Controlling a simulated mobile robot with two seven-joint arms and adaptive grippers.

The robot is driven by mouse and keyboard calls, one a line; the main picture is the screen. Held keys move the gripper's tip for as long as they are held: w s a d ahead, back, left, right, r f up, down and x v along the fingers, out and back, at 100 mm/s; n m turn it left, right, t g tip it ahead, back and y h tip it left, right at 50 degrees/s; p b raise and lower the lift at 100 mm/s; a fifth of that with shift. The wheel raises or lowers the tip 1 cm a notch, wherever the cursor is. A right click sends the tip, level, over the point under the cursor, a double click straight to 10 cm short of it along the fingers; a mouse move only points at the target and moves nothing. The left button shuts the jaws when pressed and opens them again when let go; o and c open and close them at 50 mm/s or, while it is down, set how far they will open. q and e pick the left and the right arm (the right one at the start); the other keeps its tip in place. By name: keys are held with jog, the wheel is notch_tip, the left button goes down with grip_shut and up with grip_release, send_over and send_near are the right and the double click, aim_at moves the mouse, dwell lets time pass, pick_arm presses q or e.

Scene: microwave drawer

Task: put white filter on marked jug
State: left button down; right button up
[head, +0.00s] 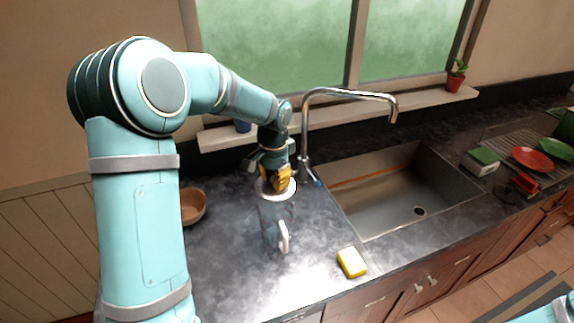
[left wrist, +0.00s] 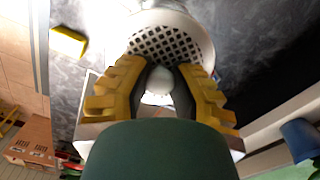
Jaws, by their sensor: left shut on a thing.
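My left gripper (head: 276,183) is shut on the white filter (head: 288,192), a round white piece held level at the back of the counter. In the left wrist view, the yellow fingers (left wrist: 160,88) close around a pale knob, with the filter's dark mesh and white rim (left wrist: 203,45) beyond. The clear jug (head: 270,217) stands on the counter below the filter, its pale handle (head: 284,237) toward the front. The filter overlaps the jug's top in the head view; I cannot tell whether they touch. No mark on the jug is readable. My right gripper is out of view.
A brown bowl (head: 192,206) sits left of the jug. A yellow sponge (head: 351,262) lies near the front edge. The tap (head: 304,130) and sink (head: 385,190) are to the right. Dishes, including a red plate (head: 531,158), stand at far right.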

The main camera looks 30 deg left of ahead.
aim_at(275, 195)
pick_arm(q)
jog(key=shift+r, duration=0.1)
jog(key=shift+s, duration=0.15)
jog(key=shift+f+b, duration=1.9)
jog(key=shift+f, duration=0.95)
jog(key=shift+f, duration=0.55)
dwell(0.5)
jog(key=shift+c, duration=1.2)
grip_release()
